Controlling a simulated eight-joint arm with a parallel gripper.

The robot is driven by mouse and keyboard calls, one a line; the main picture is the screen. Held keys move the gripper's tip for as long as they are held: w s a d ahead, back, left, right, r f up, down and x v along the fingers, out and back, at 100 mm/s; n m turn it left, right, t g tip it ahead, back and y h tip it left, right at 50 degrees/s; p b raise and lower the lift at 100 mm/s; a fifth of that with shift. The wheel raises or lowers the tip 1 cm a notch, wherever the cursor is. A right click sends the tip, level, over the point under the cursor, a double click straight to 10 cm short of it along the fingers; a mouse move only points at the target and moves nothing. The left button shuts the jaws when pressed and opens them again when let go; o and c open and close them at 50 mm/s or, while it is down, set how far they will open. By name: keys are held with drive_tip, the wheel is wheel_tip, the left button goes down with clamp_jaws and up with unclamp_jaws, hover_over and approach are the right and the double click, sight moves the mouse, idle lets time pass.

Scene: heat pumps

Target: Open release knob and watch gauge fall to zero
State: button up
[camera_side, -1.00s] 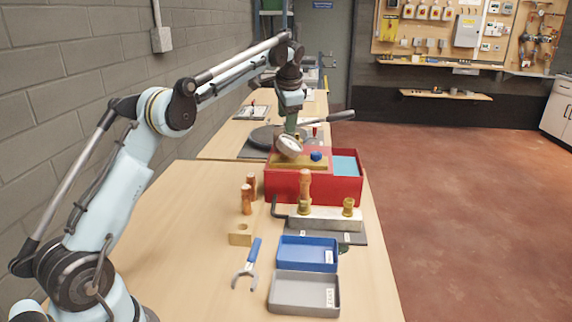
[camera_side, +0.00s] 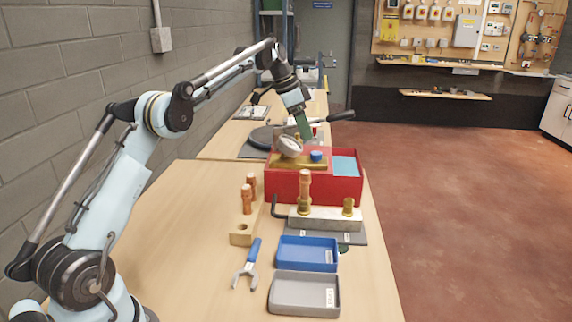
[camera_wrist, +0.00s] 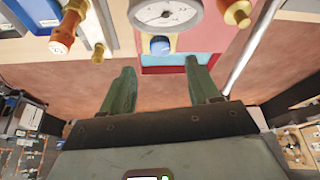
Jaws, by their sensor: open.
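The blue release knob (camera_side: 316,156) sits on the brass-coloured block on top of the red pump tank (camera_side: 325,188). The round white gauge (camera_side: 289,146) stands just left of the knob. In the wrist view the gauge (camera_wrist: 166,12) is cut off by the top edge, and its needle reading is too small to tell. The knob (camera_wrist: 160,45) shows there just below the gauge, ahead of the gap between my green fingers. My gripper (camera_wrist: 160,65) is open and empty. In the side view my gripper (camera_side: 305,130) hangs tilted above the knob, apart from it.
A metal block with brass fittings (camera_side: 325,217) stands in front of the tank. Nearer are a wooden block with copper-coloured pieces (camera_side: 243,232), a blue-handled wrench (camera_side: 247,264), a blue tray (camera_side: 307,254) and a grey tray (camera_side: 304,294). A black-gripped lever (camera_side: 341,115) extends behind the tank.

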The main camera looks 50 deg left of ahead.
sight(315, 153)
drive_tip(key=x, duration=0.7)
drive_tip(key=shift+f, duration=0.15)
drive_tip(key=c, duration=1)
drive_tip(key=shift+d+n+y, duration=0.1)
drive_tip(key=shift+n+y, duration=0.3)
drive_tip(key=shift+n, duration=0.4)
drive_tip(key=shift+c, duration=0.2)
drive_tip(key=o, duration=1)
drive_tip(key=shift+o, duration=0.2)
drive_tip(key=v, duration=1.2)
drive_tip(key=shift+s, duration=0.15)
drive_tip(key=shift+c, duration=0.2)
